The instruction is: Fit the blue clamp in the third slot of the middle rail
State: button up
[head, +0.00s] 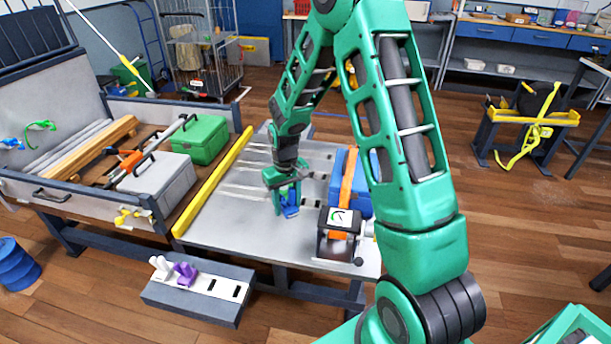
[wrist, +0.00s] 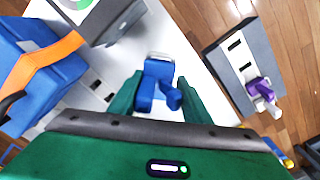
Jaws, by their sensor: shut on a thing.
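My gripper (head: 288,196) is over the grey bench top in the head view. In the wrist view its two green fingers (wrist: 157,101) are shut on the blue clamp (wrist: 155,80). The clamp also shows below the fingers in the head view (head: 290,210), close above the bench; I cannot tell if it touches. Light rails (head: 245,190) run across the bench top, partly hidden behind my arm. Dark slots show at their right ends. In the wrist view, part of a slotted rail (wrist: 98,86) lies left of the clamp, which is not in those visible slots.
A blue box with an orange strap (head: 348,182) and a black device (head: 338,238) stand right of my gripper. A yellow bar (head: 214,182) edges the bench at left. A front block (head: 222,308) holds white (head: 160,267) and purple (head: 186,273) clamps beside empty slots.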

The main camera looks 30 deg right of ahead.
jog(key=shift+d, duration=0.1)
dwell(0.4)
jog(key=shift+r, duration=3.1)
